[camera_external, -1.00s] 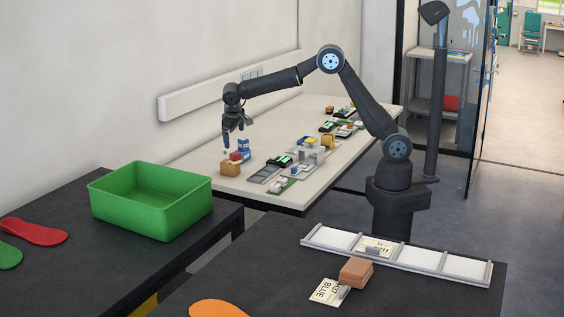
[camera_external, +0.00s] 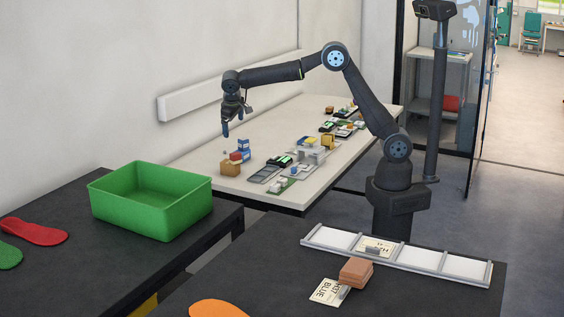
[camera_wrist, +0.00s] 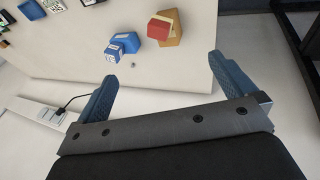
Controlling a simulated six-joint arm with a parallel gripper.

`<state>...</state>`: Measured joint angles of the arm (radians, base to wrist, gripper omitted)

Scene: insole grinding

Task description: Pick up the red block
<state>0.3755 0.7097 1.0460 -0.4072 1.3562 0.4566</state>
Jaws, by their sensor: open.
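The red block (camera_external: 236,156) is small and sits on the white table beside or on a tan block (camera_external: 230,168) and close to a blue block (camera_external: 244,148). In the wrist view the red block (camera_wrist: 159,27) lies against the tan block (camera_wrist: 174,26), ahead of the fingers. My gripper (camera_external: 232,128) is above the table, a little up and left of the red block, pointing down. In the wrist view its two blue fingers (camera_wrist: 165,80) are spread apart with nothing between them.
Two blue pieces (camera_wrist: 127,42) lie left of the red block in the wrist view. Circuit boards and small parts (camera_external: 292,165) cover the table's right side. A green bin (camera_external: 150,215) stands on the dark table in front. A white wall rail (camera_external: 195,103) runs behind the arm.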

